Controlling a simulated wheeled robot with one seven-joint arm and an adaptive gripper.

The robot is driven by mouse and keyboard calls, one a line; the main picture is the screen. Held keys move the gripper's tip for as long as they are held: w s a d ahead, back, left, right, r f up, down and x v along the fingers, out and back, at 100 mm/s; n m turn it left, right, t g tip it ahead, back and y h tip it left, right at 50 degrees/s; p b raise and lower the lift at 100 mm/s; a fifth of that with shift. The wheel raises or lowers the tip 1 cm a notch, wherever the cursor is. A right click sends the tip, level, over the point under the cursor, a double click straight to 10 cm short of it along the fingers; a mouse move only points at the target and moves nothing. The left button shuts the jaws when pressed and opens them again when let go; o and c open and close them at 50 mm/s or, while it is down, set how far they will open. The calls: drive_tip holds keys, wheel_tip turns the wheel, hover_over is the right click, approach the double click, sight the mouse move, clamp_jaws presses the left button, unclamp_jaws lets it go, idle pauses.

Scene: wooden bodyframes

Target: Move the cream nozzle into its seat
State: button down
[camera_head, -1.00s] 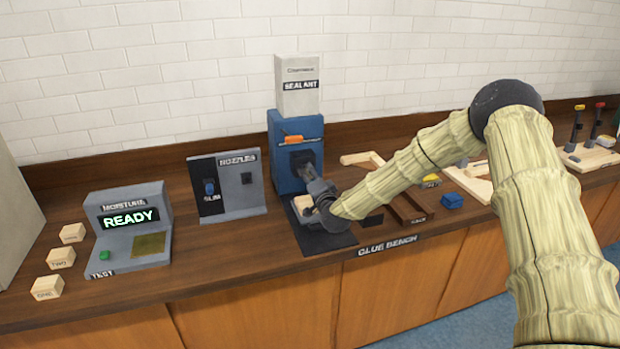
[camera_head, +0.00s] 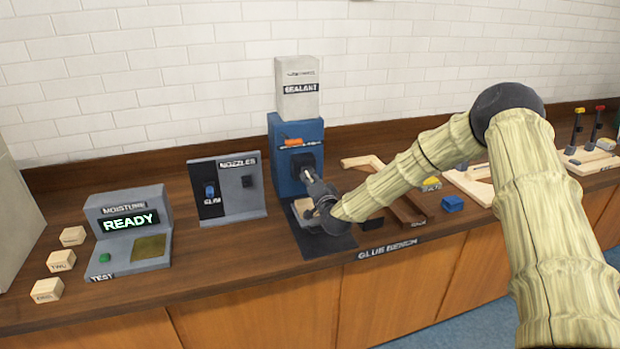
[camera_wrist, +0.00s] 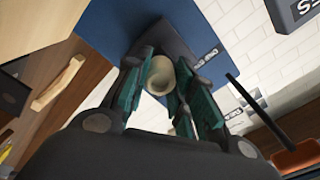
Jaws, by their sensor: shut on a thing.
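The cream nozzle (camera_wrist: 161,74) is a small round hollow piece. In the wrist view it sits between the green-padded fingers of my gripper (camera_wrist: 168,82), which is shut on it. In the head view my gripper (camera_head: 309,178) is at the front of the blue sealant dispenser (camera_head: 283,168), just below its dark head block (camera_head: 306,161).
A dark base (camera_head: 325,243) lies under my gripper, with a pale wooden piece on it. The nozzle rack (camera_head: 237,205) stands left of the dispenser, with the moisture tester (camera_head: 130,262) farther left. Wooden frame parts (camera_head: 362,163) and a blue block (camera_head: 453,203) are to the right.

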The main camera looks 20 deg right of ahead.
drive_tip(key=shift+s, duration=0.7)
idle(0.5)
drive_tip(key=shift+s+d, duration=0.1)
drive_tip(key=shift+s, duration=0.95)
idle(0.8)
